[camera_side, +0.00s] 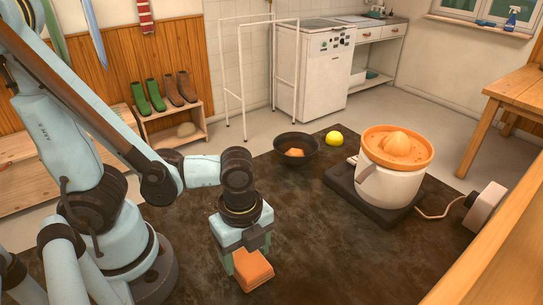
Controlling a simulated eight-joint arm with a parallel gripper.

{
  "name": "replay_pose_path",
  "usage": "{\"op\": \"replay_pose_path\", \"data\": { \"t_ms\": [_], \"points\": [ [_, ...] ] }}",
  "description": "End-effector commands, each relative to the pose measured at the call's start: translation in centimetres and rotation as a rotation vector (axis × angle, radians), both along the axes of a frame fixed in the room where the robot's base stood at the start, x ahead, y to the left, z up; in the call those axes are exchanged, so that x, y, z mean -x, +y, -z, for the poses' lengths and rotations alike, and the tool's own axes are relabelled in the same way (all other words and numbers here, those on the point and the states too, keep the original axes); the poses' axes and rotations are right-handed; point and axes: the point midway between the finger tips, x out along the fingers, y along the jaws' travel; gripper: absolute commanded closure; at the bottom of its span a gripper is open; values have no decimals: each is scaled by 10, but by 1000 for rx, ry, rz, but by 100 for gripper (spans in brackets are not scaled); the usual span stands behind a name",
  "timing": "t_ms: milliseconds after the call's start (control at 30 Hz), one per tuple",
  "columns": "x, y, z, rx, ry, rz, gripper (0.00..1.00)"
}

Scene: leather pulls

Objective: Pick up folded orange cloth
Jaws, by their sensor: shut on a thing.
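The folded orange cloth (254,272) is a small flat stack with layered edges, low in the middle of the side view. My gripper (243,254) points down directly over it and is shut on its upper left part. Part of the cloth is hidden behind the fingers. I cannot tell whether the cloth rests on the dark leather-like surface (330,250) or is slightly above it.
A dark bowl (281,156) with an orange-brown thing inside and a yellow lemon (334,138) stand farther back. A white juicer (388,187) with an orange top sits on a black base to the right, its cord running to a white box (485,207). The surface between is clear.

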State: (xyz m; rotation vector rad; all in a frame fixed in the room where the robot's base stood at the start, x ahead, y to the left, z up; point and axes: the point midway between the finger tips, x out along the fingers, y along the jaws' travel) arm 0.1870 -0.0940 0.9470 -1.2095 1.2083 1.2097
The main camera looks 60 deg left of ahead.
Motion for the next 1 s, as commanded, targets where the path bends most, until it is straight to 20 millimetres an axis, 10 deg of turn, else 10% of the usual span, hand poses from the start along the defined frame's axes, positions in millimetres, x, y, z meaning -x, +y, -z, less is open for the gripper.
{"op": "replay_pose_path", "data": {
  "t_ms": [600, 1000],
  "points": [
    [1, 0, -40, 1, 0, 0, 66],
    [55, -35, -77, 1, 0, 12, 66]
  ]
}}
